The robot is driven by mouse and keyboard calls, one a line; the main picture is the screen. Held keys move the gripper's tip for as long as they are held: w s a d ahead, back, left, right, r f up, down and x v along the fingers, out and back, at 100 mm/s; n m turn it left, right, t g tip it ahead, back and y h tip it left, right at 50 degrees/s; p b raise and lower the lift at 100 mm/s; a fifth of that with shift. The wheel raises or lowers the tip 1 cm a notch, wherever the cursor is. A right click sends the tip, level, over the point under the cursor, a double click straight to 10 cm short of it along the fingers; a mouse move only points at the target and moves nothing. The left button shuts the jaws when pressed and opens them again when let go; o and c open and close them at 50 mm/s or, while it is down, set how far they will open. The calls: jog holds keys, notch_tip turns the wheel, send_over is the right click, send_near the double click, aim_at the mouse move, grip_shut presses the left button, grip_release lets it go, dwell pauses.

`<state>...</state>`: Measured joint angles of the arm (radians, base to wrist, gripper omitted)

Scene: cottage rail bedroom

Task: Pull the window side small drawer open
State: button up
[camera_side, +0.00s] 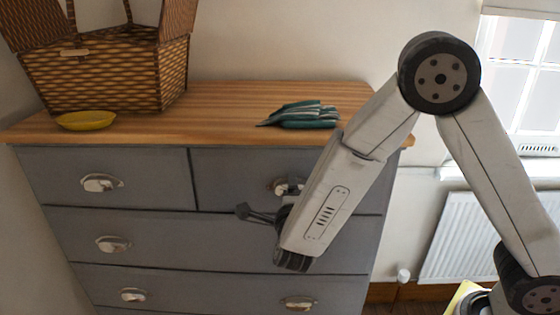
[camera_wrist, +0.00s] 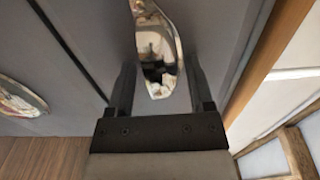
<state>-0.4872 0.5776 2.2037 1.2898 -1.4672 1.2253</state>
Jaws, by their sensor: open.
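The window side small drawer (camera_side: 235,165) is the upper right one of the grey chest, nearer the window, and looks shut. Its silver cup handle (camera_side: 279,188) is partly hidden by my gripper in the side view. In the wrist view the handle (camera_wrist: 158,45) lies ahead, between the lines of my two dark fingers. My gripper (camera_side: 265,199) is open in front of the drawer, with one finger below the handle and the other near it. In the wrist view my gripper (camera_wrist: 160,75) has a finger on each side of the handle's near end; contact cannot be told.
The other small drawer (camera_side: 150,160) is shut on the left, with wider drawers below. A radiator (camera_side: 475,235) stands at right.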

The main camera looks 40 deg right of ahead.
jog(key=c, duration=0.8)
grip_shut()
jog(key=shift+f, duration=0.15)
jog(key=shift+s+f, duration=0.1)
jog(key=shift+s, duration=0.05)
dwell(0.3)
